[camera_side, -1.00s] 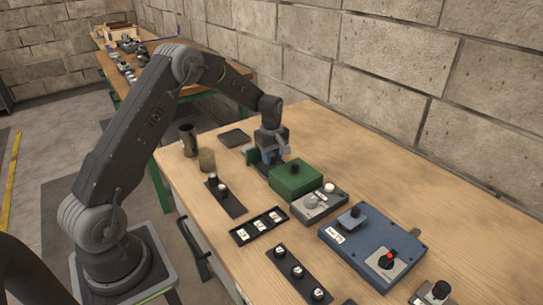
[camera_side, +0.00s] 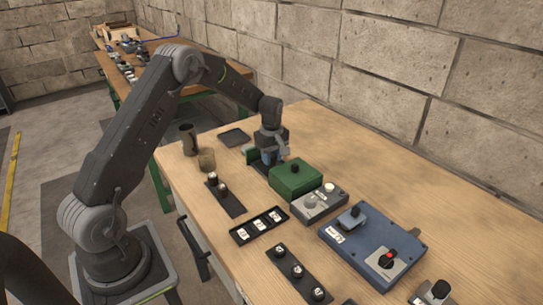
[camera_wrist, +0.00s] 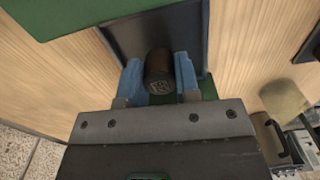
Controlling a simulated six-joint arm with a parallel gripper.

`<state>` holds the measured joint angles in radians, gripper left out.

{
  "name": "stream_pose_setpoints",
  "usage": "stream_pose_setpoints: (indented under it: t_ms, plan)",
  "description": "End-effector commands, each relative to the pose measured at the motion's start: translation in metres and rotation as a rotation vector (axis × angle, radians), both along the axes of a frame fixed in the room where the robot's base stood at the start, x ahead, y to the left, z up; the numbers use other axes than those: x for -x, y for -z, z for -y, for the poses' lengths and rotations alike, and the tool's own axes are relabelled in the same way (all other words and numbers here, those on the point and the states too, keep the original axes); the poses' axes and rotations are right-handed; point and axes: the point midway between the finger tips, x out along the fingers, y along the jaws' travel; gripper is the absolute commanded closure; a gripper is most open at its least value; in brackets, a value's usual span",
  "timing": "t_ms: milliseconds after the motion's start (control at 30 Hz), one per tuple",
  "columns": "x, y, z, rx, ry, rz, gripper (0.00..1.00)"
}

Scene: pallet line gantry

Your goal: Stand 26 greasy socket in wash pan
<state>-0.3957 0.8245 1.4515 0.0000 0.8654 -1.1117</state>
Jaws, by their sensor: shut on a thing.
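My gripper (camera_wrist: 159,80) has blue fingers and is shut on a dark round socket (camera_wrist: 158,66). The socket's end face carries a pale mark that I cannot read surely. In the wrist view the socket is in front of a dark, flat, rimmed surface (camera_wrist: 128,35), perhaps the wash pan; I cannot tell whether it touches it. In the side view my gripper (camera_side: 269,160) is low beside a green box (camera_side: 296,178), and the socket is hidden there. A separate dark square tray (camera_side: 234,138) lies farther back on the bench.
A dark cup (camera_side: 188,140) and a tan cup (camera_side: 207,160) stand left of my gripper. In front are a strip with two small pieces (camera_side: 236,208), a labelled black tray (camera_side: 240,237), a grey control box (camera_side: 318,206) and a blue box (camera_side: 373,245). The wall runs behind.

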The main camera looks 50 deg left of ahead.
Motion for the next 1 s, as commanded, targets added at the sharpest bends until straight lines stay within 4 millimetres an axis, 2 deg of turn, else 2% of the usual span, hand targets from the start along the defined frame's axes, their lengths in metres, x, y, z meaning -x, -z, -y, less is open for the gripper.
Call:
stream_pose_setpoints:
  t_ms: [867,900,1000]
  plan:
    - [-0.0001,0.0088,0.0,0.0,0.0,0.001,0.95]
    - [-0.0001,0.0088,0.0,0.0,0.0,0.001,0.66]
    - [-0.0001,0.0087,0.0,0.0,0.0,0.001,0.56]
